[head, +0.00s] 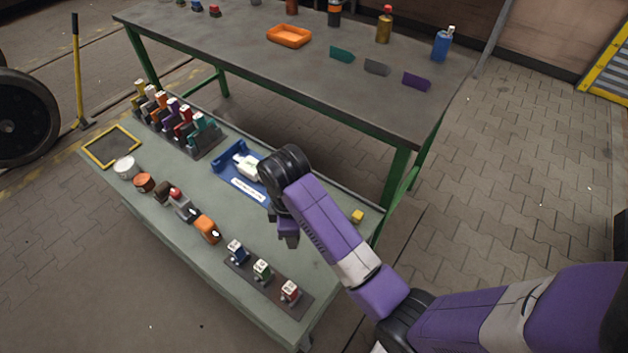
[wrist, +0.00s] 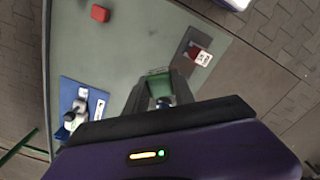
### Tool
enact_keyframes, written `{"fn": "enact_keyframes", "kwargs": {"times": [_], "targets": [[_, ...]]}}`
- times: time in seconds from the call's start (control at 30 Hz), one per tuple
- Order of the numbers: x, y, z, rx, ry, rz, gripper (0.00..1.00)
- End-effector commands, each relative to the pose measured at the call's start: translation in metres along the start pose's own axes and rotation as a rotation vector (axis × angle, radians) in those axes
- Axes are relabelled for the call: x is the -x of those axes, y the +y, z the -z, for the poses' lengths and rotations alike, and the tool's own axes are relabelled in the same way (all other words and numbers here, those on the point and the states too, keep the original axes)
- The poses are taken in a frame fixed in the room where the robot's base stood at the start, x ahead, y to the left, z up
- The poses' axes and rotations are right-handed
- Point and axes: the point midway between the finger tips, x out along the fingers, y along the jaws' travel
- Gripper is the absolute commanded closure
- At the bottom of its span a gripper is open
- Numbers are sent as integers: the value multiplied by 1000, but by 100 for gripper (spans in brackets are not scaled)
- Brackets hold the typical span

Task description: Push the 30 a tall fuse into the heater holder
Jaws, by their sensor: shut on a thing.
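My gripper (wrist: 158,88) is shut on a green piece (wrist: 158,76), which I take to be the 30 A tall fuse. It shows between the fingertips in the wrist view. In the head view my gripper (head: 288,238) hangs over the bench, and what it holds is hidden. A dark strip (head: 247,275) carries a blue (head: 237,251), a green (head: 262,270) and a red (head: 290,291) labelled unit, to the lower left of my gripper. The red unit also shows in the wrist view (wrist: 199,55). Labels are too small to read, so I cannot tell which is the heater holder.
A blue tray (head: 229,181) with a white part (head: 246,166) lies behind my gripper. A rack (head: 196,146) of several coloured units stands at the bench's far side. Several small parts line the left edge, including an orange one (head: 207,229).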

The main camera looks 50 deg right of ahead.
Motion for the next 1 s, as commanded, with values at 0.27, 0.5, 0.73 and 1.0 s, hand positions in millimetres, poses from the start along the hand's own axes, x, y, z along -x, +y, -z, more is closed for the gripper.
{"fn": "enact_keyframes", "kwargs": {"times": [0.27,0.5,0.73,1.0], "targets": [[-5,-32,48,-428,-1,1,100],[-7,-48,69,-649,0,0,100],[-8,-51,72,-692,-1,0,100],[-8,-51,72,-691,-1,0,100]]}}
